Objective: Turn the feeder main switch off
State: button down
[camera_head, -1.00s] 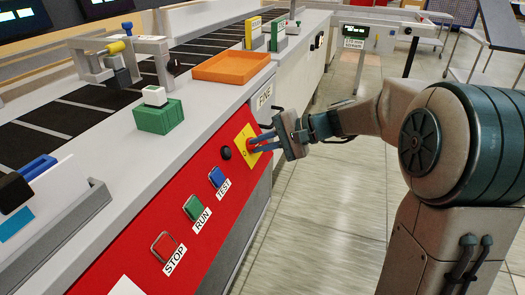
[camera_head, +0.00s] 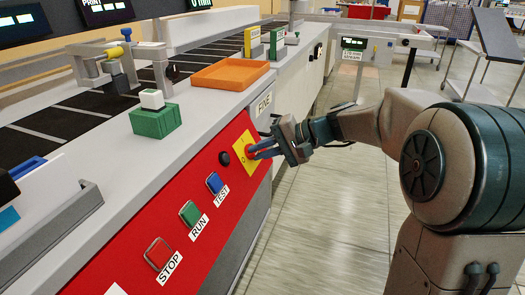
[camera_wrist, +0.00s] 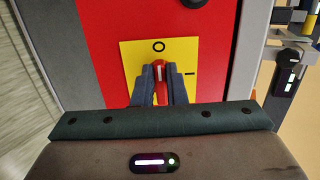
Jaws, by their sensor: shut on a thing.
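The feeder main switch is a red rotary knob on a square yellow plate (camera_head: 242,142) at the far end of the red panel. My gripper (camera_head: 258,151) reaches it from the right, its fingers closed around the knob. In the wrist view the red knob (camera_wrist: 159,71) shows between the two fingers (camera_wrist: 159,88). Its white line runs up and down, toward the O mark at the top of the plate (camera_wrist: 130,60). A dash mark is at the plate's right. The fingers hide the knob's lower part.
On the red panel are a black knob (camera_head: 224,158), a blue TEST button (camera_head: 214,183), a green RUN button (camera_head: 190,214) and a red STOP button (camera_head: 158,253). An orange tray (camera_head: 230,74) and a green block (camera_head: 156,121) rest on the top above. The floor to the right is clear.

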jog(key=c, duration=1.5)
grip_release()
jog(key=shift+o, duration=0.2)
jog(key=p+v, duration=0.4)
jog(key=v, duration=0.9)
jog(key=shift+d+p, duration=0.3)
jog(key=shift+d, duration=0.1)
jog(key=shift+s, duration=0.1)
